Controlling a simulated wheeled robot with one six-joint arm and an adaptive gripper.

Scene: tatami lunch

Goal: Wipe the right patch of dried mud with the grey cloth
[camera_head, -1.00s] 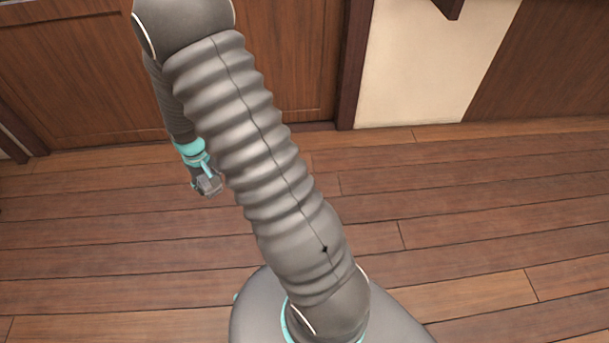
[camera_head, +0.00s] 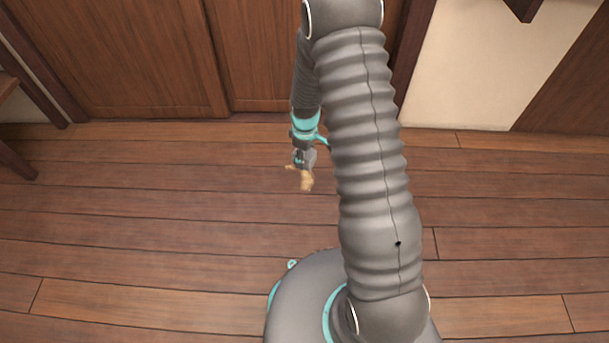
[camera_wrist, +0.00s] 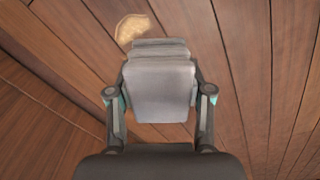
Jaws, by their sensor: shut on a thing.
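My gripper (camera_head: 304,160) is shut on the grey cloth (camera_wrist: 160,92), which shows as a folded grey pad between the fingers in the wrist view. In the head view the cloth is small and hangs low over the floor. A tan patch of dried mud (camera_head: 306,181) lies on the wooden floor just below the gripper in the head view, partly covered by it. It also shows in the wrist view (camera_wrist: 132,28), beyond the cloth's far edge and a little left. I cannot tell whether the cloth touches the floor.
Brown wooden doors (camera_head: 120,60) and a pale wall panel (camera_head: 460,70) stand behind. Part of a wooden piece of furniture (camera_head: 15,160) shows at the left edge. The plank floor (camera_head: 150,230) is clear to the left and front.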

